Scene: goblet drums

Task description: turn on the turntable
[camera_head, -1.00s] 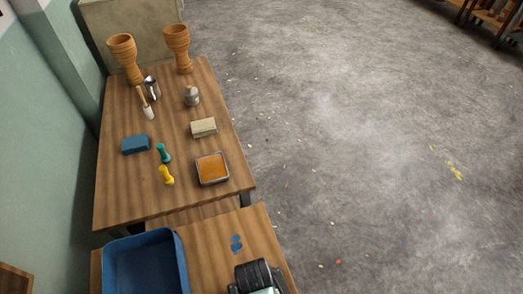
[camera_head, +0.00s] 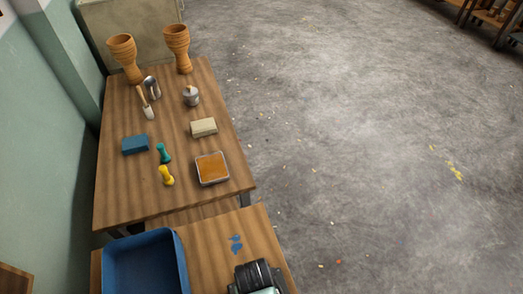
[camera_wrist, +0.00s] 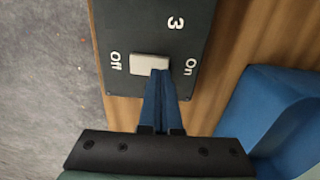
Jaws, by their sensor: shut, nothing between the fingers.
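In the wrist view a dark control panel (camera_wrist: 200,25) carries a light grey switch (camera_wrist: 149,63) between the labels Off, at left, and On, at right. A white figure 3 is printed above. My gripper (camera_wrist: 160,73) is shut and empty, its blue fingers pointing at the panel. The fingertips overlap the lower right end of the switch, on the On side. I cannot tell whether they touch it. The turntable's disc is not recognisable in either view.
A blue bin (camera_head: 145,265) stands on the near wooden table (camera_head: 215,245) and shows beside the panel in the wrist view (camera_wrist: 275,115). The farther table (camera_head: 125,195) holds two goblet drums (camera_head: 123,50) (camera_head: 177,42), tools and blocks. Open floor lies right.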

